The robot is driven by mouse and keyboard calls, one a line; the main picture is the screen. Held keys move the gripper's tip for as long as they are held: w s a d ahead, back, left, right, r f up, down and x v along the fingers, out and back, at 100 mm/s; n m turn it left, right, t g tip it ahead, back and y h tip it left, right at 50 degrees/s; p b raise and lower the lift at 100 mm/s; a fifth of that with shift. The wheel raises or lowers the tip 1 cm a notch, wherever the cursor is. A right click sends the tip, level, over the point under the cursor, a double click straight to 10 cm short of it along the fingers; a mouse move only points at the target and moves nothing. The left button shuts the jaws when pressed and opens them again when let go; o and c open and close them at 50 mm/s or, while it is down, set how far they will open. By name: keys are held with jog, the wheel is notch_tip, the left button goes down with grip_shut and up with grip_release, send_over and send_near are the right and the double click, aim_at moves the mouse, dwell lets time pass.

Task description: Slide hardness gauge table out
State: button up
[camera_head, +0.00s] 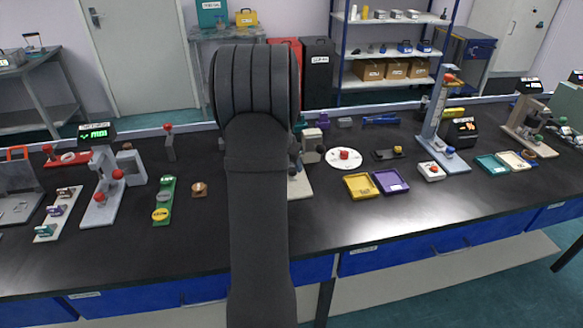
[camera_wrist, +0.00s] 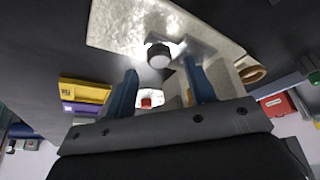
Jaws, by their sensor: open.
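A device that looks like the hardness gauge stands mostly behind my arm in the head view; its cream body (camera_head: 312,146) and part of its pale base plate (camera_head: 300,187) show at the arm's right edge. In the wrist view, the pale speckled base plate (camera_wrist: 120,24) runs across the top. A round black knob (camera_wrist: 159,56) on a grey metal part sits just beyond and between my fingertips. My gripper (camera_wrist: 161,67) is open, with its two blue fingers apart on either side of the knob's line. I cannot tell whether they touch it. The head view hides my gripper.
A yellow tray (camera_head: 361,186), a purple tray (camera_head: 390,181) and a white round plate (camera_head: 343,158) lie right of the device. A copper piece (camera_head: 199,189) and a green strip (camera_head: 164,202) lie left. The black bench top (camera_head: 215,240) is clear toward its front edge.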

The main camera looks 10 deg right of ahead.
jog(key=shift+x, duration=1.4)
jog(key=shift+c, duration=0.2)
grip_shut()
jog(key=s, duration=1)
jog(key=shift+s, duration=0.75)
jog(key=shift+o, duration=0.2)
grip_release()
